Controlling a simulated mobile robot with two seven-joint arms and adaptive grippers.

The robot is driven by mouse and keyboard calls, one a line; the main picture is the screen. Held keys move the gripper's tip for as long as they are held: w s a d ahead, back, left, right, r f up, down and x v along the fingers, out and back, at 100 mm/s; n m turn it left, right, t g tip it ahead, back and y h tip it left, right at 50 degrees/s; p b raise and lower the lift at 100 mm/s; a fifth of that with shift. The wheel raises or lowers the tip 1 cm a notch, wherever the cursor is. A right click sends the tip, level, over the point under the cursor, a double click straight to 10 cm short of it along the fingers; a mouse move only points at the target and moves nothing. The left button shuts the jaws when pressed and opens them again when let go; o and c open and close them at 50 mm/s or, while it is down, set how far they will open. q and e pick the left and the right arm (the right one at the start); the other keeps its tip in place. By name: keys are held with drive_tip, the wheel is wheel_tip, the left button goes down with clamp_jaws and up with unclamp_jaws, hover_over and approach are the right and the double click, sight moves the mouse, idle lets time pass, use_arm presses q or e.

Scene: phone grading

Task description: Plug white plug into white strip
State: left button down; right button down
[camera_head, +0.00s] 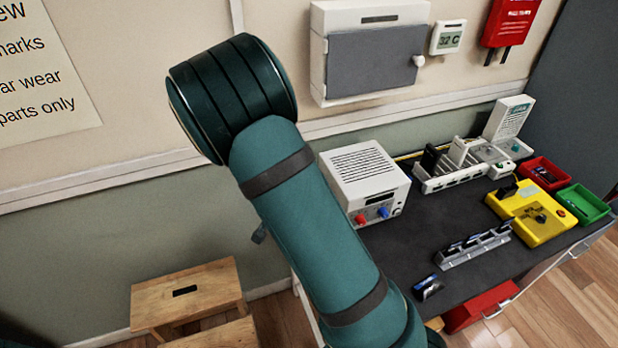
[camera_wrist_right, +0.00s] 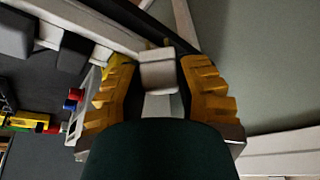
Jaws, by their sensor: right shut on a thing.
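The white strip (camera_head: 452,180) lies along the back of the dark bench in the head view. A black plug (camera_head: 430,159) and a pale upright piece (camera_head: 458,151) stand at it. In the right wrist view, my right gripper (camera_wrist_right: 160,82) has its yellow ribbed fingers on both sides of a small white plug (camera_wrist_right: 158,72), shut on it. Brass-coloured pins show at the plug's far end, pointing away from the wrist. The plug and right gripper cannot be made out in the head view. My left gripper is not in view.
A teal arm of mine crosses the middle of the head view. A white box with red and blue knobs (camera_head: 364,180) stands left of the strip. A yellow device (camera_head: 531,212), red and green trays and a grey phone rack (camera_head: 474,249) occupy the bench. Bare bench lies between them.

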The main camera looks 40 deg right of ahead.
drive_tip(key=w+d+r+m+g+h, duration=0.4)
drive_tip(key=d+r+m+g, duration=0.1)
drive_tip(key=d+m, duration=0.5)
drive_tip(key=shift+s+a+f+b, duration=0.15)
drive_tip(key=shift+f+b, duration=1)
drive_tip(key=shift+f, duration=0.8)
drive_tip(key=shift+s+a+f+b, duration=0.1)
drive_tip(key=shift+f+b, duration=1)
drive_tip(key=shift+f, duration=0.8)
drive_tip(key=shift+w, duration=0.1)
drive_tip(key=shift+a+f+b, duration=0.1)
drive_tip(key=shift+f+b, duration=1.25)
drive_tip(key=shift+f, duration=0.2)
drive_tip(key=c, duration=0.6)
unclamp_jaws()
drive_tip(key=shift+c, duration=0.2)
drive_tip(key=v, duration=1.2)
